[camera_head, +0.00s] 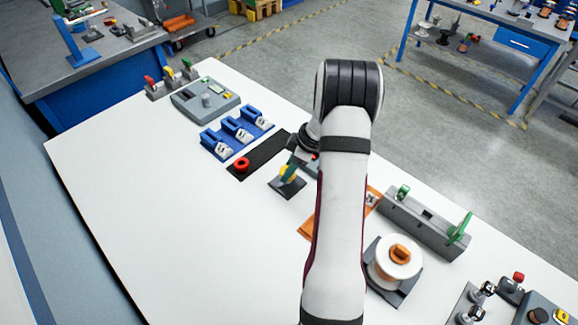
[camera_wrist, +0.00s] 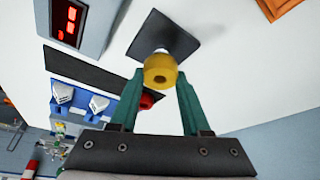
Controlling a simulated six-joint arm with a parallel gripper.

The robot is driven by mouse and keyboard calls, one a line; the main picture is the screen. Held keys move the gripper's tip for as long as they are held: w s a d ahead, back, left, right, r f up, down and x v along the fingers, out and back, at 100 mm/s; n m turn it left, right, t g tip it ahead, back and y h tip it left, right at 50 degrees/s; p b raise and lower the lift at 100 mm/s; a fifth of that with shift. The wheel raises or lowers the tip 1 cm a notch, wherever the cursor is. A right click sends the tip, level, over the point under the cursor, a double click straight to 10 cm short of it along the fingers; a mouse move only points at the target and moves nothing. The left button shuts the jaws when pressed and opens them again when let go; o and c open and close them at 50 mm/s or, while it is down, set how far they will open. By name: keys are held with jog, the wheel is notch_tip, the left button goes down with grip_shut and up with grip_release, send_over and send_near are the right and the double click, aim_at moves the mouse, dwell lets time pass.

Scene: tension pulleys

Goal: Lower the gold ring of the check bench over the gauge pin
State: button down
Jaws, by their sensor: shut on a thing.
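The gold ring (camera_wrist: 160,75) is between the green fingertips of my gripper (camera_wrist: 159,82), which is shut on it. In the head view the yellow ring (camera_head: 287,172) shows over the black plate (camera_head: 287,190), and my arm partly hides my gripper (camera_head: 291,166).
A red ring (camera_head: 242,164) lies on a black strip beside blue holders (camera_head: 237,130). A box with a red digital display (camera_wrist: 70,22) stands close by in the wrist view. A grey fixture (camera_head: 425,222) and a white spool (camera_head: 398,262) are at right. The table's left is clear.

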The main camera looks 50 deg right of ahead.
jog(key=shift+f, duration=0.35)
jog(key=shift+c, duration=1.4)
grip_release()
jog(key=shift+o, duration=1.4)
jog(key=shift+r, duration=4)
